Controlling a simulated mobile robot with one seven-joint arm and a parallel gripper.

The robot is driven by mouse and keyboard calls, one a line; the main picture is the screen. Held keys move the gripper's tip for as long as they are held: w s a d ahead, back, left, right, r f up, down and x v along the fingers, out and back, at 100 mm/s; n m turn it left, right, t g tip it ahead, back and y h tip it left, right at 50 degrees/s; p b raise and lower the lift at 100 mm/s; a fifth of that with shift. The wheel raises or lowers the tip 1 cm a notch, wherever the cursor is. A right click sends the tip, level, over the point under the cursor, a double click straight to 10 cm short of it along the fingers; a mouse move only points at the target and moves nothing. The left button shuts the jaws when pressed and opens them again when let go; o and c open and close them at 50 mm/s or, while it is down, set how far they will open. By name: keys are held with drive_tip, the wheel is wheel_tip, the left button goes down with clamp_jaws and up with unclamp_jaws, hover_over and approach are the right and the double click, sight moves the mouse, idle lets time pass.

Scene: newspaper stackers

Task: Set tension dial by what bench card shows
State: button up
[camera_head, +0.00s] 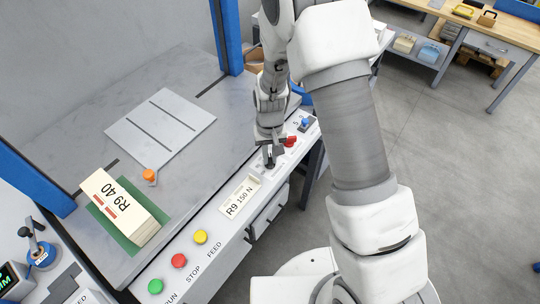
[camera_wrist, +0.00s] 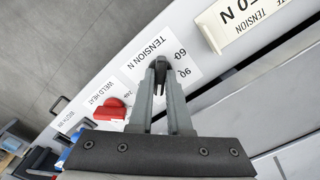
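The bench card (camera_head: 240,197) lies on the front panel and reads "R9 150 N". In the wrist view its edge (camera_wrist: 243,22) shows upper right, partly cut off. My gripper (camera_head: 269,160) points down over the panel, at the spot labelled "TENSION N" (camera_wrist: 158,47). In the wrist view the fingertips (camera_wrist: 160,72) come close together around a small dark part, which may be the tension dial. The fingers hide most of the dial and its pointer. The scale marks 60 and 90 show beside the fingertips. I cannot tell whether they grip the dial.
The red weld heat knob (camera_wrist: 112,107) sits left of my fingers, a blue knob (camera_head: 306,122) beyond it. Green (camera_head: 155,286), red (camera_head: 179,260) and yellow (camera_head: 200,236) buttons line the near panel. A bundle labelled "R9 40" (camera_head: 122,208) lies on a green mat.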

drive_tip(key=shift+n, duration=0.3)
clamp_jaws()
drive_tip(key=n+b, duration=0.1)
drive_tip(key=n, duration=0.2)
drive_tip(key=shift+n+b, duration=0.3)
drive_tip(key=shift+b, duration=0.05)
drive_tip(key=n, duration=0.4)
drive_tip(key=shift+n, duration=0.3)
drive_tip(key=n, duration=0.4)
drive_tip(key=shift+n, duration=0.3)
drive_tip(key=n+p, duration=0.1)
drive_tip(key=n, duration=0.3)
drive_tip(key=shift+n, duration=0.3)
drive_tip(key=o, duration=0.7)
unclamp_jaws()
